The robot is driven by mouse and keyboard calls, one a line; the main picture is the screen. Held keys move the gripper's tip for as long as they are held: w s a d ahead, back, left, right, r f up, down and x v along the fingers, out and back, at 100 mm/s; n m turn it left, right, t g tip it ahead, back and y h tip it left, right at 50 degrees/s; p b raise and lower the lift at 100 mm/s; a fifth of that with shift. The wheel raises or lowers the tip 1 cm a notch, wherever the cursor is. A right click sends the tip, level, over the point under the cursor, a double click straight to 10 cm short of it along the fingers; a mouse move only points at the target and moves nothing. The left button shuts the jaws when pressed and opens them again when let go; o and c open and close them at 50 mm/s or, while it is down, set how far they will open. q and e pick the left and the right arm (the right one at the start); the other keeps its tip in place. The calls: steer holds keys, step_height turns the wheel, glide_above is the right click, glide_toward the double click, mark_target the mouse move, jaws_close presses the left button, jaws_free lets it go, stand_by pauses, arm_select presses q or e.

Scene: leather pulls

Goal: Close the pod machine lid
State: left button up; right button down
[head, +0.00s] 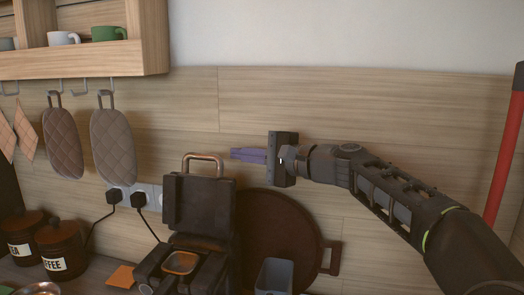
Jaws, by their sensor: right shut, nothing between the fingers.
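The pod machine (185,265) is a dark box on the counter at the lower middle of the head view. Its lid (198,203) stands up, open, with a copper-coloured handle loop on its top edge. An orange-rimmed square opening shows in the machine's top. My right gripper (234,154) comes in from the right. Its purple fingers are shut and empty, pointing left. My left gripper is not in view.
A round brown tray (285,238) leans on the wall right of the machine, with a grey cup (274,277) before it. Labelled canisters (62,250) stand at left. Oven mitts (113,147) hang under the shelf (90,62). A red pole (505,150) is at far right.

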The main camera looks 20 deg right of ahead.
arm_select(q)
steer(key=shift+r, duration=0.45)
arm_select(e)
steer(key=s+a, duration=0.1)
steer(key=s+a+r, duration=0.1)
steer(key=s, duration=0.1)
steer(key=shift+a, duration=0.25)
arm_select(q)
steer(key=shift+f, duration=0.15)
